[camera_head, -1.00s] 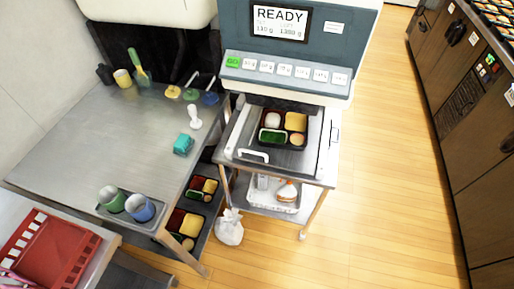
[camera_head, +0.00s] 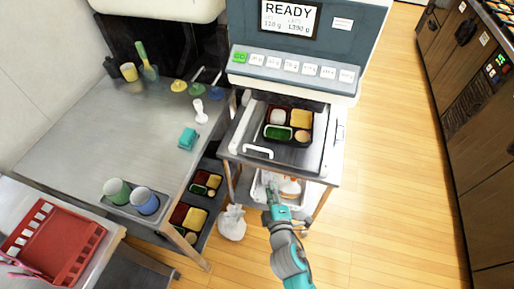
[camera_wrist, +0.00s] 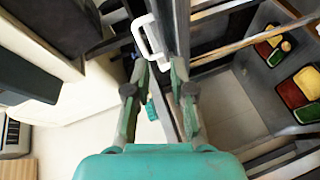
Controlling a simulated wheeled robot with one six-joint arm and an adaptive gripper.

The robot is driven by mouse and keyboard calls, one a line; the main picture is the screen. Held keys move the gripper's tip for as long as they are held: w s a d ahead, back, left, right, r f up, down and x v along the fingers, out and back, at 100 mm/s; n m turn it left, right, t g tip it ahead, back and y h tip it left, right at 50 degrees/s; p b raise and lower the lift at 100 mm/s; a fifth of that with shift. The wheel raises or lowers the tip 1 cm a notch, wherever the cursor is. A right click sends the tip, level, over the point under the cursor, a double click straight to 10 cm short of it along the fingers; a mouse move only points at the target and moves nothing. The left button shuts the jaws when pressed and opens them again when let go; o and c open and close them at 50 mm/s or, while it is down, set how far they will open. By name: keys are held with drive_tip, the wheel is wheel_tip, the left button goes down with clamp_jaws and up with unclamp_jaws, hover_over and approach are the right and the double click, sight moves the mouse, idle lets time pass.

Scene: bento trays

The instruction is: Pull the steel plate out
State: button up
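The steel plate (camera_head: 291,156) lies flat in the stand under the machine, with a black bento tray (camera_head: 269,141) of food on it. A white handle (camera_head: 258,151) is at its front left edge. The handle also shows in the wrist view (camera_wrist: 146,38), just beyond my fingertips, its lower end close to the gap between them. My gripper (camera_wrist: 160,68) is open, with nothing seen between its fingers. In the head view my gripper (camera_head: 272,193) is in front of and below the plate's front edge, apart from the handle in the picture.
The machine (camera_head: 290,62) with a READY screen stands above the plate. A steel table (camera_head: 95,140) with cups, tools and a teal block is at left. A lower shelf holds a white tray (camera_head: 312,190); a white bag (camera_head: 232,223) sits beside it. Wooden floor at right is clear.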

drive_tip(key=n, duration=0.2)
approach(257, 148)
drive_tip(key=shift+h, duration=0.3)
drive_tip(key=x, duration=1)
drive_tip(key=shift+w+a+f, duration=0.2)
drive_tip(key=shift+f, duration=0.1)
clamp_jaws()
